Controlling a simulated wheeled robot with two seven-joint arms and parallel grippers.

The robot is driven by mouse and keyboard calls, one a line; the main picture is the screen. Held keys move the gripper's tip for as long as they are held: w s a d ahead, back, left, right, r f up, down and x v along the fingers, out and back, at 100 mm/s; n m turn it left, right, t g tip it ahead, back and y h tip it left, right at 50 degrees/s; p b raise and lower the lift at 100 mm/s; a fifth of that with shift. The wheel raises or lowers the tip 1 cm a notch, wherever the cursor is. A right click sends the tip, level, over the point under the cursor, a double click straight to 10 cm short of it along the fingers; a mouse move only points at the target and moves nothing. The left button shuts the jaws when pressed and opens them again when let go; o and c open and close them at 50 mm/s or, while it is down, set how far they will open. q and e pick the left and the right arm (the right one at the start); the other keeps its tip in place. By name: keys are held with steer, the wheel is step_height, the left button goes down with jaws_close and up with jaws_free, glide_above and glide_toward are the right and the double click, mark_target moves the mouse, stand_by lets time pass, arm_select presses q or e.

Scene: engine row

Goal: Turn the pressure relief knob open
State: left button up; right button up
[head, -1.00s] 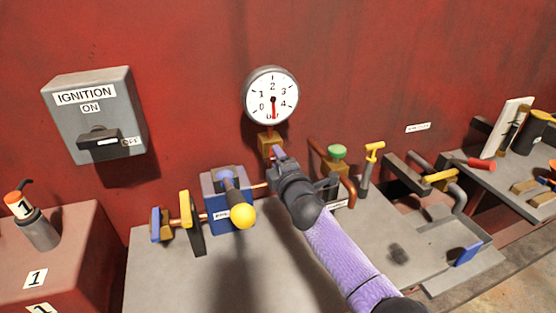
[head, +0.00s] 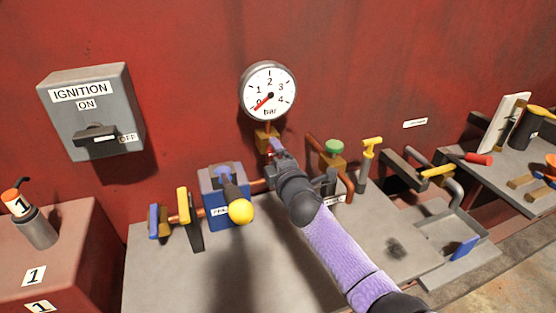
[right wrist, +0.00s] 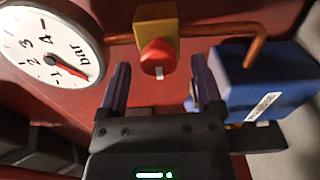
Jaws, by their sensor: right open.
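The red knob (right wrist: 158,56), with a white mark on its face, sits on a brass block (right wrist: 157,22) in the right wrist view. In the head view the brass block (head: 264,136) is below the pressure gauge (head: 268,92), and the knob is mostly hidden by my right gripper (head: 277,151). My right gripper (right wrist: 161,82) is open, with one finger on each side just short of the knob; I see gaps between the fingers and the knob. The gauge needle points near 0. My left gripper is not in view.
A blue box with a yellow-knobbed lever (head: 241,211) stands left of my right gripper. A green knob (head: 334,147) and a yellow T-handle (head: 371,142) are to the right. The ignition box (head: 92,112) is on the red wall. The front of the bench is clear.

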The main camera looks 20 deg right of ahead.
steer(key=s+p, duration=0.3)
steer(key=s, duration=0.6)
steer(key=shift+s+d, duration=0.2)
steer(key=shift+s, duration=0.2)
